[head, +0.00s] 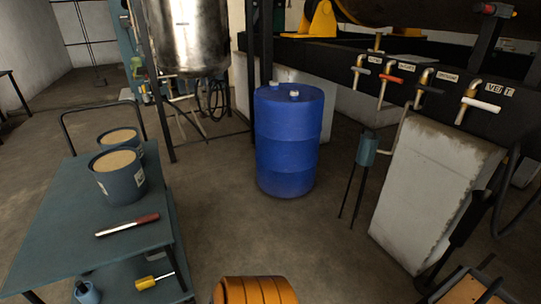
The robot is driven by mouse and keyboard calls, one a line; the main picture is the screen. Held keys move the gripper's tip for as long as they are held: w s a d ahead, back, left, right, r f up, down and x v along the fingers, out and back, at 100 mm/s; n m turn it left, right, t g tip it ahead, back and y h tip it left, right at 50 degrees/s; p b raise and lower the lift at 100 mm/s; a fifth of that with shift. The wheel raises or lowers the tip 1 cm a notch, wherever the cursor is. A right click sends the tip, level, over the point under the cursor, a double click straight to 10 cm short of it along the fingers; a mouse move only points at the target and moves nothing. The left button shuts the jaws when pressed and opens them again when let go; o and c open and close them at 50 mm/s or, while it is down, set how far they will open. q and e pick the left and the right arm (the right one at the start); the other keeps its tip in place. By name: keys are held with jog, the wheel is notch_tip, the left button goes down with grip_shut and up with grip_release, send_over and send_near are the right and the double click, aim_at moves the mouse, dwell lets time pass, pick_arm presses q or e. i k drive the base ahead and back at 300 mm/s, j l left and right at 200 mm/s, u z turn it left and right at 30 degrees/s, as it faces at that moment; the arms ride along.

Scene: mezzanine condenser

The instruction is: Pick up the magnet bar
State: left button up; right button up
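A slim bar with a silver shaft and a red-brown handle (127,225), which looks like the magnet bar, lies flat on the top of the teal cart (70,210) at the left, near the cart's front right edge. Nothing touches it from above. Neither my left gripper nor my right gripper can be made out in the head view.
Two blue buckets (119,182) of tan material stand behind the bar on the cart. A yellow-handled tool (155,281) lies on the lower shelf. A blue drum (287,140) stands at centre. An orange ribbed object (254,291) is at the bottom edge. Floor between cart and drum is clear.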

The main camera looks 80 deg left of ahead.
aim_at(125, 225)
jog(key=u, duration=3.85)
jog(key=i+l+u, duration=0.2)
jog(key=l, duration=0.15)
jog(key=i+l+u, duration=0.15)
jog(key=l, duration=0.25)
jog(key=i+l+u, duration=0.2)
jog(key=l, duration=0.2)
